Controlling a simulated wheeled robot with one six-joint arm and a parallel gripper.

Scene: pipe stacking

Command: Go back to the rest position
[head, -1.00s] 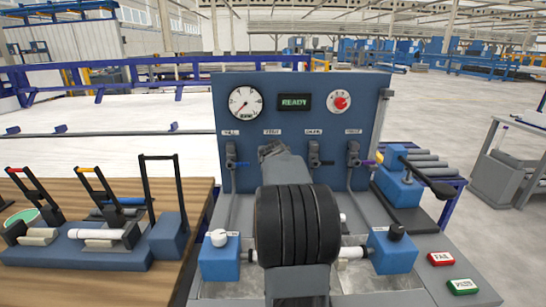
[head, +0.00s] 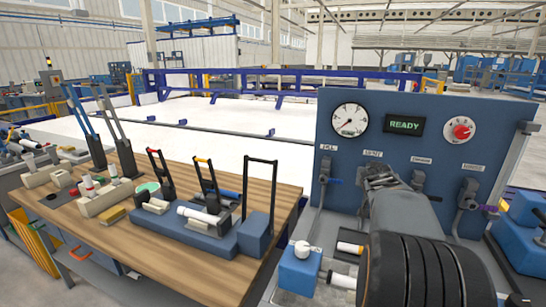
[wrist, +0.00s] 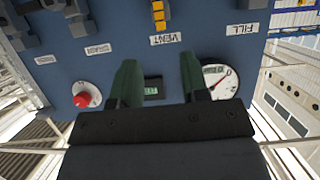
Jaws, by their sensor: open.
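My gripper (wrist: 160,82) shows in the wrist view with its two dark green fingers apart and nothing between them. Behind the fingers is the blue test panel (wrist: 125,40), seen upside down, with its gauge (wrist: 222,80), red knob (wrist: 82,99) and valve labels. In the head view my arm stands in front of the same panel (head: 340,175), whose display reads READY. The arm covers the middle of the test bench, and my gripper's fingers cannot be made out there. A white pipe (head: 343,280) shows at the left blue clamp block (head: 300,268), partly hidden by my arm.
A wooden table (head: 150,240) stands left of the bench. It bears several black-handled clamps (head: 210,185), white pipe pieces and blue fixtures. A fenced white area (head: 230,115) lies behind. Another blue block (head: 525,210) is at the far right, beside the bench.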

